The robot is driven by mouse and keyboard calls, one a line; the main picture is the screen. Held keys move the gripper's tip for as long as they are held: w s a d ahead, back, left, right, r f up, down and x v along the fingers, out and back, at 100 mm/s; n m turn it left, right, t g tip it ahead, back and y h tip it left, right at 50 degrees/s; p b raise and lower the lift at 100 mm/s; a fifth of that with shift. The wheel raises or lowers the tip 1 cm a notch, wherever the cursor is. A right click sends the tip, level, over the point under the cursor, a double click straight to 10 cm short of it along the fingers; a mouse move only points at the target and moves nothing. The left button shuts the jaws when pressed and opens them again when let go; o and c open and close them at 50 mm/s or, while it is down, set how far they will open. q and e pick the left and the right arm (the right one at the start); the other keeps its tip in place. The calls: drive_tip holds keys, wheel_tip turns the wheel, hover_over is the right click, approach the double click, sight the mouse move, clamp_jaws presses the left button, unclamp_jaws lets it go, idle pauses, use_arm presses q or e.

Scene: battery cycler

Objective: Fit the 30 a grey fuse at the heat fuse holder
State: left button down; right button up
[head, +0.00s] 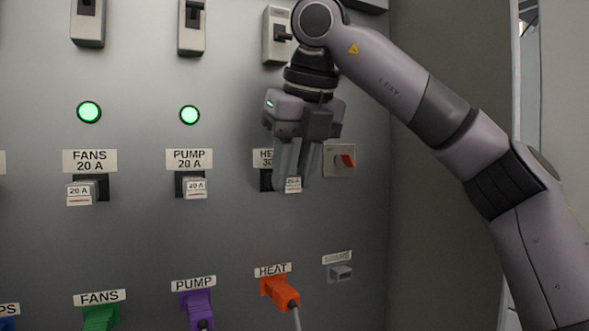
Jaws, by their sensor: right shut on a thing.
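The heat fuse holder (265,180) is a black block on the panel under the HEAT label (264,157), partly hidden by my right gripper. My right gripper (294,176) points down in front of it, shut on a small grey fuse (293,185). The fuse has a white label whose rating is too small to read surely. The fuse sits at the right side of the holder in the picture; I cannot tell whether it is seated in it or just in front. My left gripper is not in view.
Fuses stand in the FANS (82,192) and PUMP (195,187) holders to the left. A red switch (346,161) is close to the right of my gripper. Breaker switches (277,35) are above; an orange HEAT plug (280,291) and a grey socket (340,272) are below.

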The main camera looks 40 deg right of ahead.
drive_tip(key=shift+w+d, duration=0.1)
drive_tip(key=shift+w, duration=0.35)
drive_tip(key=o, duration=1.1)
drive_tip(key=shift+c, duration=0.2)
drive_tip(key=shift+s+r, duration=0.15)
drive_tip(key=shift+r, duration=0.15)
drive_tip(key=s+a+b, duration=0.1)
drive_tip(key=s+a, duration=0.2)
drive_tip(key=s, duration=0.8)
drive_tip(key=shift+s+a+r, duration=0.2)
drive_tip(key=shift+s+a, duration=0.15)
